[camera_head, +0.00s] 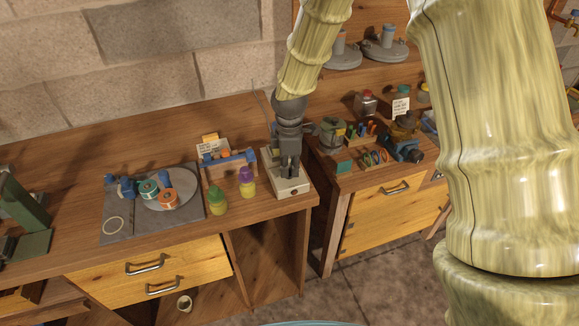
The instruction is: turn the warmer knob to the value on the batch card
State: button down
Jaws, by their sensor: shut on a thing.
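The warmer appears to be the pale, box-shaped unit (291,188) near the right end of the left workbench. My gripper (288,172) points straight down over its top, with its fingers closed together there. The knob is hidden by the fingers, and it seems to be what they hold. The knob's setting and any scale marks cannot be read. A white card with small writing (209,147) stands at the back of the bench, left of the warmer. Another white card (401,107) stands on the right bench. The writing on both is too small to read, and I cannot tell which is the batch card.
A purple-capped bottle (247,184) and a green bottle (217,202) stand close left of the warmer. A blue-and-wood rack (230,161) is behind them. A grey mat (135,223) with spools lies further left. The right bench (343,181) is crowded. The bench front edge is near the warmer.

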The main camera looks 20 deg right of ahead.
jog(key=shift+r+m, duration=0.1)
jog(key=shift+m, duration=0.3)
jog(key=m+p, duration=0.1)
jog(key=m, duration=0.3)
jog(key=shift+r+m+p, duration=0.1)
jog(key=shift+m+p, duration=0.2)
jog(key=shift+p, duration=0.05)
jog(key=m+p, duration=0.1)
jog(key=m, duration=0.5)
jog(key=m+p, duration=0.1)
jog(key=m, duration=0.3)
jog(key=shift+a+m, duration=0.1)
jog(key=shift+m, duration=0.3)
jog(key=shift+w+m+p, duration=0.1)
jog(key=shift+m+p, duration=0.25)
jog(key=shift+m, duration=1.35)
jog(key=c, duration=1.5)
grip_release()
